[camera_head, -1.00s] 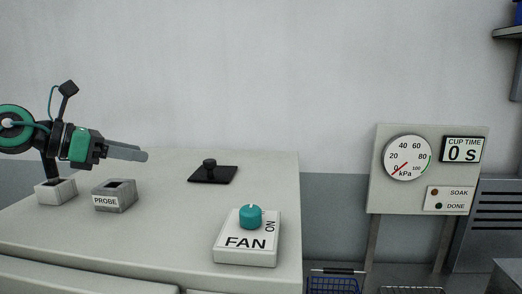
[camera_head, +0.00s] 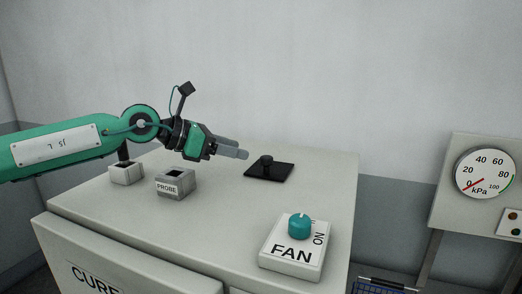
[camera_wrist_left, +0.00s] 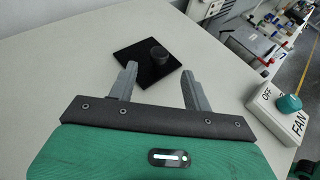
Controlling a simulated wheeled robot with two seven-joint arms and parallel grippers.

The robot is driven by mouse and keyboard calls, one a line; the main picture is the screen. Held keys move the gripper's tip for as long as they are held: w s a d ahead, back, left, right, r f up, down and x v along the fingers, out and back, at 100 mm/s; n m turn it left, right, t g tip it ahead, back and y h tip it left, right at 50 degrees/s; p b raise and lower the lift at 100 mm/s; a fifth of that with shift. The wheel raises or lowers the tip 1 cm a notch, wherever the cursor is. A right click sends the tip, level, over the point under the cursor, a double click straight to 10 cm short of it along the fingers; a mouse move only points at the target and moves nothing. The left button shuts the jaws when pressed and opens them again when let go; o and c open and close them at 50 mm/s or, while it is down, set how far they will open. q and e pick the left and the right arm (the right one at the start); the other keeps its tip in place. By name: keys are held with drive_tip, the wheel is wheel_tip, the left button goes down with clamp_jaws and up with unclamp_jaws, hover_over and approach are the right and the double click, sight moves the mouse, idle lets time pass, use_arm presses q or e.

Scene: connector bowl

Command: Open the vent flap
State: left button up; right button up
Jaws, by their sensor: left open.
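The vent flap looks to be the flat black square plate (camera_head: 281,171) with a round black knob (camera_head: 266,161), lying on top of the pale cabinet (camera_head: 225,220). In the left wrist view the plate (camera_wrist_left: 139,62) and its knob (camera_wrist_left: 159,54) lie ahead of the fingers, the knob in line with the gap between them. My left gripper (camera_head: 243,153) is open and empty, to the left of the knob and apart from it. Its two grey fingers (camera_wrist_left: 158,80) are spread in the left wrist view. My right gripper is not in view.
A fan switch box (camera_head: 292,250) with a teal knob (camera_head: 300,226) stands at the cabinet's front right. A grey PROBE holder (camera_head: 176,184) and a pale socket block (camera_head: 126,173) stand at the left. A gauge panel (camera_head: 478,190) stands beyond the right edge.

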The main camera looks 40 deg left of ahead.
sight(266, 157)
use_arm(q)
drive_tip(key=shift+p+x, duration=0.6)
drive_tip(key=shift+x, duration=0.4)
drive_tip(key=shift+w+d+f+p, duration=0.25)
drive_tip(key=shift+w+p, duration=0.05)
drive_tip(key=shift+w, duration=0.2)
drive_tip(key=shift+w+d+f+p, duration=0.25)
drive_tip(key=shift+w+d+p, duration=0.05)
drive_tip(key=shift+w, duration=0.15)
drive_tip(key=shift+p+x, duration=0.35)
drive_tip(key=shift+x, duration=0.75)
drive_tip(key=shift+w+d+f, duration=0.25)
drive_tip(key=shift+w+d, duration=0.05)
drive_tip(key=shift+w, duration=0.1)
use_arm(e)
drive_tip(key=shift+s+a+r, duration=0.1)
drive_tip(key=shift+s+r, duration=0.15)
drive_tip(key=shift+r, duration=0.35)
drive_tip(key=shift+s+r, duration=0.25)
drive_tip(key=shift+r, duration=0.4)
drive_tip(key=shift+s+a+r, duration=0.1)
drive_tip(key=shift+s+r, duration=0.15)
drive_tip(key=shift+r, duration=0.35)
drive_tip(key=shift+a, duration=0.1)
use_arm(q)
clamp_jaws()
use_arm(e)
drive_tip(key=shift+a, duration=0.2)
